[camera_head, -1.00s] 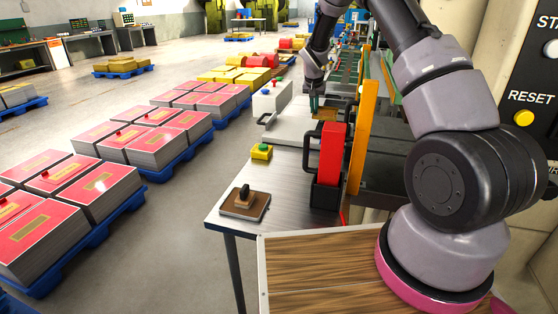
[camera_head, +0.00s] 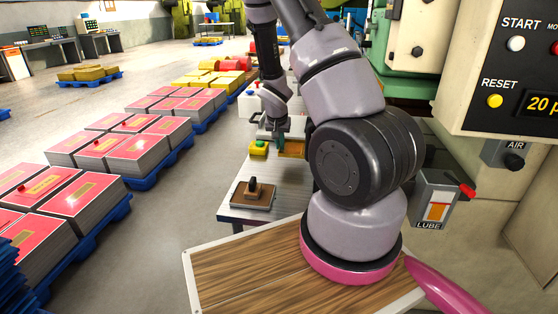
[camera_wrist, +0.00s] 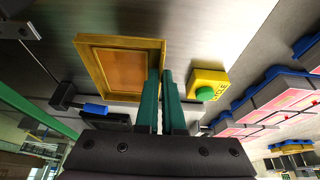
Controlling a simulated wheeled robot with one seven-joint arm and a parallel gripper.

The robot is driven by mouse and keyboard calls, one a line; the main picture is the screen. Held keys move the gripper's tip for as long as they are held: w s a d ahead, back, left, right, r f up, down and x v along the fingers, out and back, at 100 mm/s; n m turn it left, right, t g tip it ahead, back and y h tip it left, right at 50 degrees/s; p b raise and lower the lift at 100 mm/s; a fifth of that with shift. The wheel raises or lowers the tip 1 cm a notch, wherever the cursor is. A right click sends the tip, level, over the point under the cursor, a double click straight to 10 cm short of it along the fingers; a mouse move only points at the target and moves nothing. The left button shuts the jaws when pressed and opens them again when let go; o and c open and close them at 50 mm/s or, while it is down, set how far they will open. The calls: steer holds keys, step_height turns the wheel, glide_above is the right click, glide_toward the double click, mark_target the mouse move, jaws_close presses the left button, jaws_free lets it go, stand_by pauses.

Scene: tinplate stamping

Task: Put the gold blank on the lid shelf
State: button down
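The gold blank (camera_head: 292,148) is a flat rectangular piece with a raised gold rim and an orange-brown middle. My gripper (camera_head: 280,142) is at its left end in the head view. In the wrist view the blank (camera_wrist: 122,68) has one edge between the two green fingertips of my gripper (camera_wrist: 166,78), which are close together on it. The blank appears to be held above the metal table (camera_head: 290,186), but the height is hard to tell. My arm hides part of it in the head view. I cannot identify the lid shelf in these frames.
A yellow box with a green button (camera_head: 259,148) is close beside my gripper, and also shows in the wrist view (camera_wrist: 207,88). Red-topped stacks (camera_head: 110,150) on blue pallets are at left, beyond open floor.

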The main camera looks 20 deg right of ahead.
mark_target(280, 153)
steer(key=shift+f, duration=2.85)
steer(key=shift+d+f, duration=0.1)
steer(key=c, duration=1)
jaws_free()
steer(key=shift+c, duration=0.2)
